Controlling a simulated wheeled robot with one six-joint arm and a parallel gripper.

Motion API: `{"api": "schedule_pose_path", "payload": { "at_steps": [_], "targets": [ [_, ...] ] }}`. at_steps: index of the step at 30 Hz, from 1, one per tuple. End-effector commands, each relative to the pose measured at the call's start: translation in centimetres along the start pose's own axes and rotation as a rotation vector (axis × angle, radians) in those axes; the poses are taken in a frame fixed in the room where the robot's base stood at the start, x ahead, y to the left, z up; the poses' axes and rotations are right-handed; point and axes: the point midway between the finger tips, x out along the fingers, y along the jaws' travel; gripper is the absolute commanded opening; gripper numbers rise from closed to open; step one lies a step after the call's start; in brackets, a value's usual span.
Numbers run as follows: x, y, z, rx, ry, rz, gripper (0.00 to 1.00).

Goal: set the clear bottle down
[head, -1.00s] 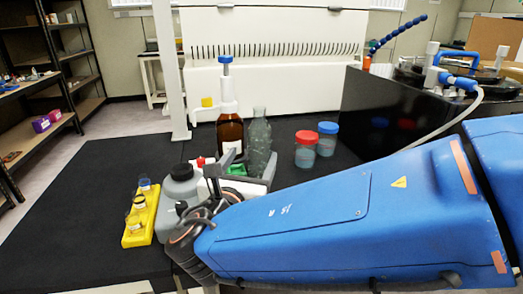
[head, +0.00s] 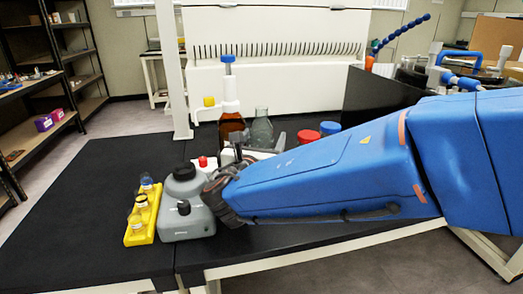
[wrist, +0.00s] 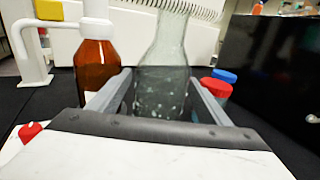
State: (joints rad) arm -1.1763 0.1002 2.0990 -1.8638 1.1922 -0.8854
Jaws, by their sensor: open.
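The clear bottle (head: 262,130) is an upright, empty-looking glass flask with a narrow neck, beside the brown bottle. Its lower part is hidden behind my arm and gripper in the head view. In the wrist view the clear bottle (wrist: 163,78) stands upright between the two grey fingers of my gripper (wrist: 160,84). The bottle's base is hidden behind the gripper body.
A brown bottle (head: 231,122) with a white and blue dispenser stands close left. Jars with a red lid (head: 308,137) and blue lid (head: 329,128) stand close right. A grey device (head: 186,205) and yellow vial rack (head: 141,222) are nearer. The black table (head: 80,215) is clear at left.

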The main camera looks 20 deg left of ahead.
Motion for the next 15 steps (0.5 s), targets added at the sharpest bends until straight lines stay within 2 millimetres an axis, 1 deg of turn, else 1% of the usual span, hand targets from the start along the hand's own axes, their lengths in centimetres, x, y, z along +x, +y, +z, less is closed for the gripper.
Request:
{"api": "schedule_pose_path", "payload": {
  "at_steps": [1,4,11,12,13,14,15],
  "targets": [
    [0.8,-0.1,0.0,0.0,0.001,-0.002,0.71],
    [1.8,-0.1,0.0,0.001,-0.001,-0.002,0.71],
    [2.1,0.0,0.0,0.001,0.0,0.001,0.71],
    [2.0,0.0,0.0,0.001,0.0,0.001,0.66],
    [2.0,0.0,0.0,0.001,0.0,0.001,0.59],
    [2.0,0.0,0.0,0.001,0.0,0.0,0.52],
    [2.0,0.0,0.0,0.0,0.0,0.0,0.42]
  ]
}}
